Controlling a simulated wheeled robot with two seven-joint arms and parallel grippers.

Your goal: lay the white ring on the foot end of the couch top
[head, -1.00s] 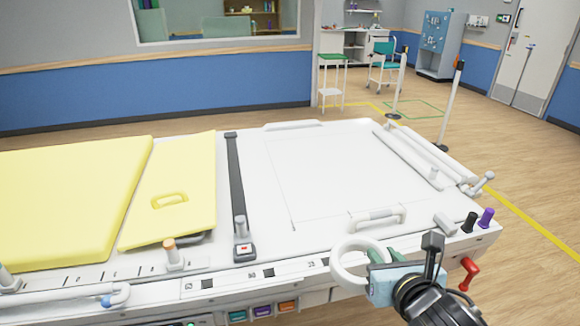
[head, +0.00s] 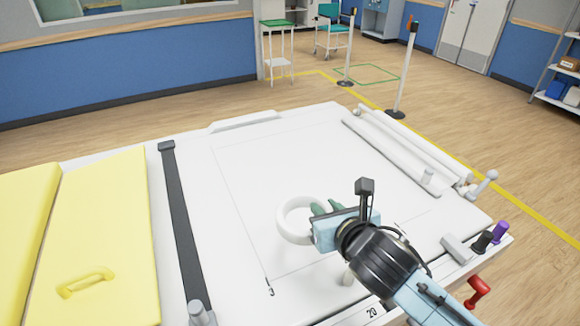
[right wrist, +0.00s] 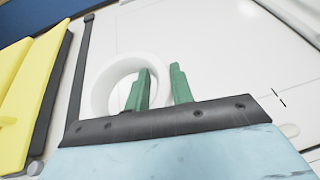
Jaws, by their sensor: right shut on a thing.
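The white ring (head: 287,222) is in my right gripper (head: 325,208), over the bare white foot end of the couch top (head: 260,160). The green fingers grip the ring at its right side. In the right wrist view the ring (right wrist: 101,93) shows beyond the green fingers of the right gripper (right wrist: 158,88), tilted. I cannot tell whether the ring touches the couch top or hangs just above it. My left gripper is in neither view.
A dark strap (head: 182,230) crosses the couch left of the ring, with yellow pads (head: 105,240) beyond it. A white rail (head: 405,155) runs along the right edge. Purple (head: 500,232) and red (head: 478,291) handles stand at the right corner. The middle is clear.

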